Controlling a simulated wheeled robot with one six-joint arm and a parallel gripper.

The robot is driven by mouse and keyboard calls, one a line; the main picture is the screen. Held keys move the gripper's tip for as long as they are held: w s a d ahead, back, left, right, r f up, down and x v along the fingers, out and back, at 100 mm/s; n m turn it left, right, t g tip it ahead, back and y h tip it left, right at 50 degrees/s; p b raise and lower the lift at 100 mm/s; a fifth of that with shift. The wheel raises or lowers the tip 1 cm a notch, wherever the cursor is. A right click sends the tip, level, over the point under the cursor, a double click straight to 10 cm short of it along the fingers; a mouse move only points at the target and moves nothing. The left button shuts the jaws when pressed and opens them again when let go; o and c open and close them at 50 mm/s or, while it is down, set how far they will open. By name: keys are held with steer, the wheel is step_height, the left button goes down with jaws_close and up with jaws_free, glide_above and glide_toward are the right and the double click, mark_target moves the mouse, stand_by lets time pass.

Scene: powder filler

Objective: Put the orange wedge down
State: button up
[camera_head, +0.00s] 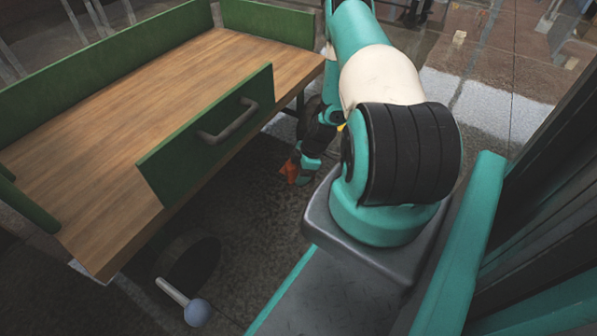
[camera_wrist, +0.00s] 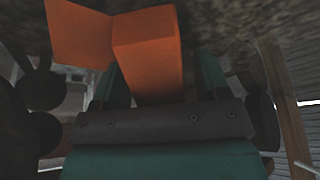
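The orange wedge (camera_head: 290,171) is at the tip of my gripper (camera_head: 299,169), low down beside the wooden table, above dark ground. In the wrist view the orange wedge (camera_wrist: 150,58) is large, with two angled faces, and sits between the two teal fingers of my gripper (camera_wrist: 160,72). The fingers appear closed on it. The far ends of the fingers are partly hidden behind the wedge. Whether the wedge touches the ground cannot be told.
A wooden table (camera_head: 130,105) with green side boards stands at the left; a green panel with a grey handle (camera_head: 228,120) is on its near edge. A blue-grey ball on a rod (camera_head: 197,312) is at the bottom. Dark ground (camera_head: 245,215) between table and my base looks clear.

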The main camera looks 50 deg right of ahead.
steer(key=shift+r, duration=0.1)
steer(key=p+v, duration=0.7)
steer(key=v, duration=0.5)
